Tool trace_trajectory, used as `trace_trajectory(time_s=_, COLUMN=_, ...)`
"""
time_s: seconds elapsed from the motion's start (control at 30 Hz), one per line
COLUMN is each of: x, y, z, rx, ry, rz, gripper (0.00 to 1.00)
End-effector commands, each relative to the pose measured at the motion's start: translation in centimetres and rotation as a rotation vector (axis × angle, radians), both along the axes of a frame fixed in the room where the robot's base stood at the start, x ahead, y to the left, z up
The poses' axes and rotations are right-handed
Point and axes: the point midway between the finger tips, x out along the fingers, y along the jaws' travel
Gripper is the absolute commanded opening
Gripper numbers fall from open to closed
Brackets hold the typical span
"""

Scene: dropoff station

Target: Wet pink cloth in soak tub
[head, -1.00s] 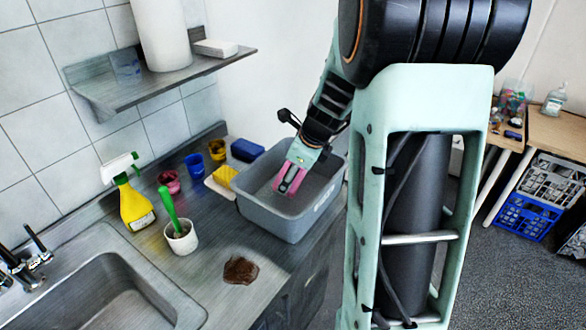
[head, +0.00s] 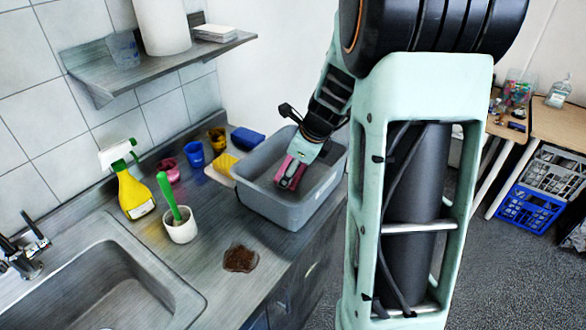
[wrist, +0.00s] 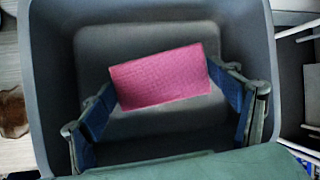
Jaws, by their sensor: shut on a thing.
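The grey soak tub (head: 252,200) stands on the counter. It fills most of the wrist view, where its rim shows (wrist: 45,60). My gripper (head: 290,180) reaches down inside the tub. In the wrist view its two blue-padded fingers (wrist: 165,92) are shut on the pink cloth (wrist: 160,80). The cloth is stretched between the fingers, above the tub floor. In the head view only a little pink shows around the fingers. I cannot tell whether the cloth is wet or whether water is in the tub.
Left of the tub are a yellow sponge (head: 224,165), a blue sponge (head: 247,139), small cups (head: 194,154), a white pot with a green brush (head: 181,226) and a yellow spray bottle (head: 135,194). A brown spill (head: 240,258) lies in front. A sink (head: 110,285) is at lower left.

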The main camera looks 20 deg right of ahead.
Motion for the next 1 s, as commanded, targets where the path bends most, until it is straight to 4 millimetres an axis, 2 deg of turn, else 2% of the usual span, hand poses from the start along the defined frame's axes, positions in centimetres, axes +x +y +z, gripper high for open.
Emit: trace_trajectory(time_s=1.0, x=0.0, y=0.0, z=8.3, rx=0.001, ry=-0.001, rz=0.000, gripper=0.63)
